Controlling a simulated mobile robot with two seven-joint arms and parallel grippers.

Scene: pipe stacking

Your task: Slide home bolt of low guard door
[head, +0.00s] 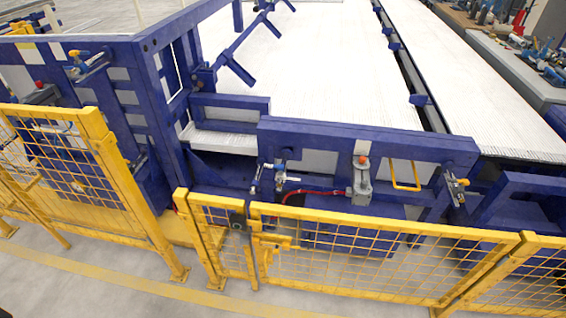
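The low guard door (370,222) is a yellow frame with wire mesh, standing upright across the front of the blue machine. A yellow bolt assembly (275,240) sits on the mesh near the door's left end, just below the top rail. Whether the bolt is drawn or home is too small to tell. Left of the door stands a yellow post (197,240). Neither of my grippers is in view.
Another yellow mesh fence (75,165) stands at the left, with a gap between it and the door's post. Behind the door is a blue machine frame (340,133) with valves and a red hose. The grey floor (110,280) in front is clear, with a yellow line.

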